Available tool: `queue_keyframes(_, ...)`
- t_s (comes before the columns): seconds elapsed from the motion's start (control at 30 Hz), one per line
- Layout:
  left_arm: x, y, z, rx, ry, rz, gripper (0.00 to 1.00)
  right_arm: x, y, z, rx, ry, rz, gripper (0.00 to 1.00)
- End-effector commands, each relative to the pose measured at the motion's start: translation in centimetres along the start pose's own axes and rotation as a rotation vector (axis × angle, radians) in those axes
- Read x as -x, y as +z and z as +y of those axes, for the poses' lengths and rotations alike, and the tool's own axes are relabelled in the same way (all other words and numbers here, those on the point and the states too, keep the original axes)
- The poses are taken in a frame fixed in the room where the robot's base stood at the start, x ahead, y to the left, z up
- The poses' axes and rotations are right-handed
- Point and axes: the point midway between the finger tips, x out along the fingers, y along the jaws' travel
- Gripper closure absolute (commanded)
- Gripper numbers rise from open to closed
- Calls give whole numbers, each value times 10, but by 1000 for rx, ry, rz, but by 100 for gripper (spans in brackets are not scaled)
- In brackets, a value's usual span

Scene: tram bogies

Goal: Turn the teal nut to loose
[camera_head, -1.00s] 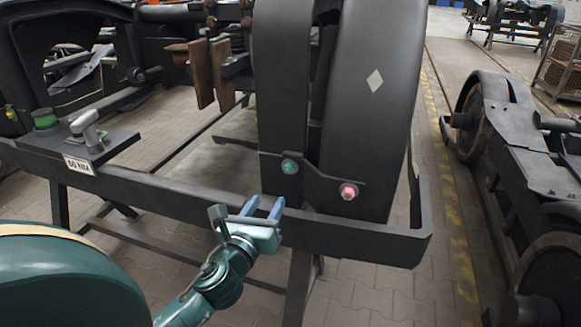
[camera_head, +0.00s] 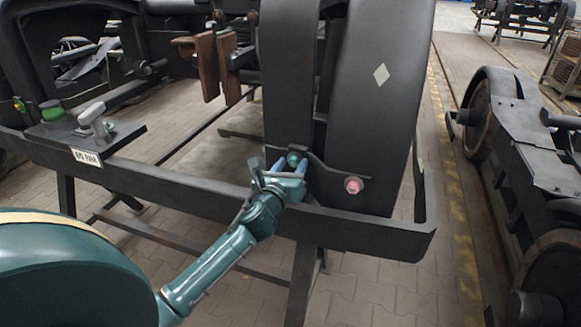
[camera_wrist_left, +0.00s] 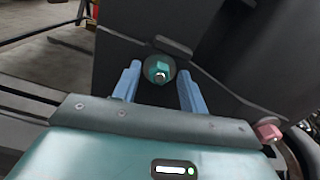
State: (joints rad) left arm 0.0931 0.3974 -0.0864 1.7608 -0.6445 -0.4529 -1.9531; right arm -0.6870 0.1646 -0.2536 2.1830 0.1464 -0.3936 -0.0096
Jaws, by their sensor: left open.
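The teal nut (camera_head: 294,158) sits on a dark bracket at the lower part of the bogie's black curved guard. In the left wrist view the teal nut (camera_wrist_left: 158,71) shows ahead, between the two blue fingers and slightly beyond their tips. My left gripper (camera_head: 289,165) is open, its fingers pointing at the nut, one to each side. In the left wrist view the left gripper (camera_wrist_left: 160,78) holds nothing between its fingers. Whether the fingers touch the nut cannot be told. My right gripper is not in view.
A pink nut (camera_head: 354,185) sits on the same bracket to the right, also in the left wrist view (camera_wrist_left: 268,132). The black frame beam (camera_head: 190,191) runs just below. A plate with a grey handle (camera_head: 92,113) and a green knob (camera_head: 52,110) stands at left.

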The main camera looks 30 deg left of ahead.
Motion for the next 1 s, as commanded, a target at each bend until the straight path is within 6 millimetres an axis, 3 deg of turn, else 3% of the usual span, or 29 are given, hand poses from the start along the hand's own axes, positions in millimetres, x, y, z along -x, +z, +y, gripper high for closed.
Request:
queue_keyframes(0.1,0,0,0,0,0,0,57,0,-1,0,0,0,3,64)
queue_keyframes(0.63,0,0,0,0,0,0,100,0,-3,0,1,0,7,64)
queue_keyframes(1.0,1,0,0,59,1,0,100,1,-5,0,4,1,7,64)
